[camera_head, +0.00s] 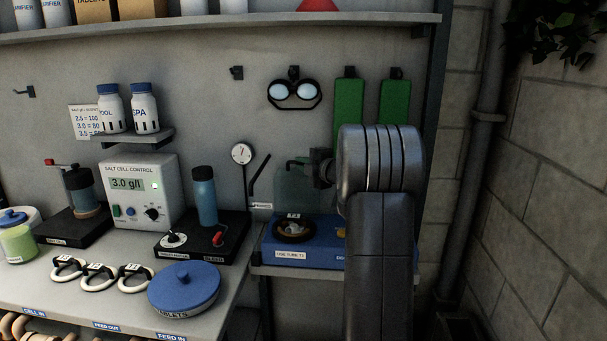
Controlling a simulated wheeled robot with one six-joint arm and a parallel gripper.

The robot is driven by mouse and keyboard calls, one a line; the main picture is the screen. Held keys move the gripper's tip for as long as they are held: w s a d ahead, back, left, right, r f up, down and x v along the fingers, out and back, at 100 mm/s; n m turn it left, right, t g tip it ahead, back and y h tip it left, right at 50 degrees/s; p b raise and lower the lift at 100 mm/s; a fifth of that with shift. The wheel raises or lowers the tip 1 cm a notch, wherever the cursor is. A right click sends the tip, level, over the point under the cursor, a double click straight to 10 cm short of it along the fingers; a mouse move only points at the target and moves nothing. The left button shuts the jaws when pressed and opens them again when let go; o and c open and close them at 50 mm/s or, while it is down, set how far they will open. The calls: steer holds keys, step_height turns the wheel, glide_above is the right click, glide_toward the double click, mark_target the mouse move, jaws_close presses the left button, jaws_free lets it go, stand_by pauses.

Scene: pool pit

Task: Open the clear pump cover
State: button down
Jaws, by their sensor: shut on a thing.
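The clear pump cover (290,188) is a see-through, faintly green panel or box above the back of a blue pump base (283,256) at the right of the bench. I cannot tell how far it is tilted from the base. My gripper (312,164) is at the cover's upper right edge and is shut on it; the exact contact is small and dark. On the base, a dark round knob or ring (294,230) and a small yellow part (341,232) show. My arm hides the right part of the base.
A dial gauge (241,153) and a dark lever stand left of the cover. A blue bottle (204,198) stands on a black unit further left. Goggles (295,94) and green hanging items (348,103) are above. A block wall (545,190) bounds the right.

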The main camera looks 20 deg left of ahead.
steer(key=shift+s+d+b, duration=0.15)
steer(key=shift+s+b, duration=0.35)
steer(key=shift+b, duration=0.35)
steer(key=c, duration=1.8)
jaws_free()
steer(key=shift+o, duration=0.2)
steer(key=shift+d, duration=0.1)
steer(key=v, duration=1.3)
steer(key=shift+s+d+f+b, duration=0.2)
steer(key=shift+s+d+b, duration=0.05)
steer(key=shift+b, duration=0.2)
